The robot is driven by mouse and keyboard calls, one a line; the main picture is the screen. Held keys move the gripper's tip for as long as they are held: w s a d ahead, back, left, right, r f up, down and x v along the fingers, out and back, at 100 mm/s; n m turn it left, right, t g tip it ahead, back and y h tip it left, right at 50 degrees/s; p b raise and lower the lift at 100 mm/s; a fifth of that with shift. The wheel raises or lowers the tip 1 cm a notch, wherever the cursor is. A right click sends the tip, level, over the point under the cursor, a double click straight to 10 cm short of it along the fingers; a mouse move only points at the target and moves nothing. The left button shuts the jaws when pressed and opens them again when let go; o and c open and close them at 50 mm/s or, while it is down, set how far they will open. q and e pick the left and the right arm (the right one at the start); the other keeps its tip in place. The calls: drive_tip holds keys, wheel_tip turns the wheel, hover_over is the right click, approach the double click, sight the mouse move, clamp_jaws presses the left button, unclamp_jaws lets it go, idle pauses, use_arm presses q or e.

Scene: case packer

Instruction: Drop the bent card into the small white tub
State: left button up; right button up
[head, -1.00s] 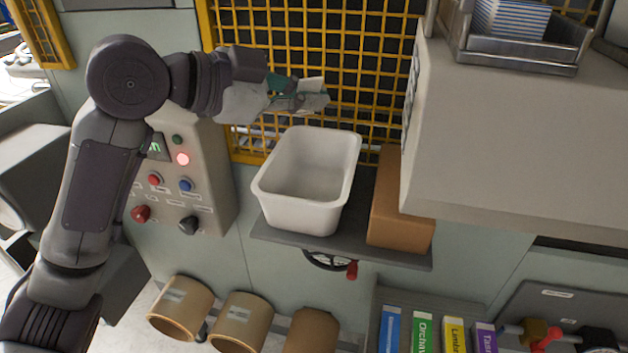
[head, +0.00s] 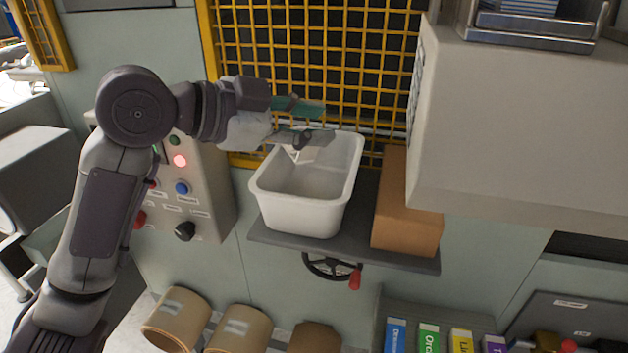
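The small white tub (head: 305,215) stands open on a dark shelf in the middle of the head view. My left gripper (head: 318,122) is above the tub's back left part, its two fingers spread with a clear gap and nothing between them. A small pale piece, seemingly the bent card (head: 299,154), shows just below the lower finger, within the outline of the tub's opening. The finger hides part of it, and I cannot tell whether it is in the air or touching the tub. My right gripper is not in view.
A brown box (head: 407,222) stands right of the tub on the shelf (head: 350,242). A yellow mesh guard (head: 355,60) is behind. A control panel (head: 205,190) is at left, and a big pale housing (head: 520,130) juts out at right.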

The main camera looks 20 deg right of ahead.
use_arm(q)
drive_tip(key=shift+a+r, duration=0.1)
drive_tip(key=shift+a, duration=0.15)
drive_tip(key=v, duration=1.1)
drive_tip(key=shift+a, duration=0.25)
drive_tip(key=shift+r, duration=0.1)
